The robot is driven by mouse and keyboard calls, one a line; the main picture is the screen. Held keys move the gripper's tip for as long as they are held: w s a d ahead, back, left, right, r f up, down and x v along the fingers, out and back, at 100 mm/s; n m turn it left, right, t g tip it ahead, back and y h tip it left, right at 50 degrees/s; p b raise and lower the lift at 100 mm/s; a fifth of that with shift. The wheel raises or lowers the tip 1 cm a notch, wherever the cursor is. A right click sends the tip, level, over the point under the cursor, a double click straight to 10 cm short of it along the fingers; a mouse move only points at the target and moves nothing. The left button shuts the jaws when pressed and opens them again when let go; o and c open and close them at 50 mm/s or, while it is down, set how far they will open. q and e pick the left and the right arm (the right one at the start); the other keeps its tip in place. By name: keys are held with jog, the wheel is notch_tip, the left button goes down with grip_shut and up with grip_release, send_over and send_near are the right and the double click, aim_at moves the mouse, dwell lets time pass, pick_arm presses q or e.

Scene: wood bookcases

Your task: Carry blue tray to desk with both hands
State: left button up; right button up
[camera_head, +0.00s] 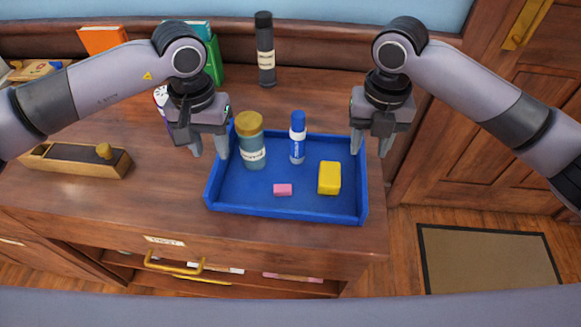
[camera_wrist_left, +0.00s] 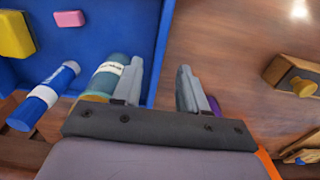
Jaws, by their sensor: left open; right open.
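The blue tray (camera_head: 290,209) sits on a wooden cabinet top (camera_head: 150,205). It holds a teal jar with a gold lid (camera_head: 252,150), a blue-and-white bottle (camera_head: 298,145), a pink block (camera_head: 283,189) and a yellow block (camera_head: 330,178). My left gripper (camera_head: 208,150) is open at the tray's left wall. In the left wrist view its fingers (camera_wrist_left: 158,88) lie on either side of the wall (camera_wrist_left: 162,45). My right gripper (camera_head: 370,150) is open at the tray's right wall, fingers pointing down. I cannot tell whether either gripper touches the tray.
A wooden box with a knob (camera_head: 75,160) lies left of the tray. A dark bottle (camera_head: 265,50) and several books (camera_head: 103,38) stand behind. A mat (camera_head: 490,260) lies on the floor at right, before a wooden door (camera_head: 500,130).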

aim_at(216, 163)
pick_arm(q)
jog(key=shift+f, duration=3.6)
pick_arm(e)
jog(key=shift+f, duration=3.6)
pick_arm(q)
grip_shut()
pick_arm(e)
grip_shut()
pick_arm(q)
jog(key=shift+r, duration=0.1)
pick_arm(e)
jog(key=shift+r, duration=0.1)
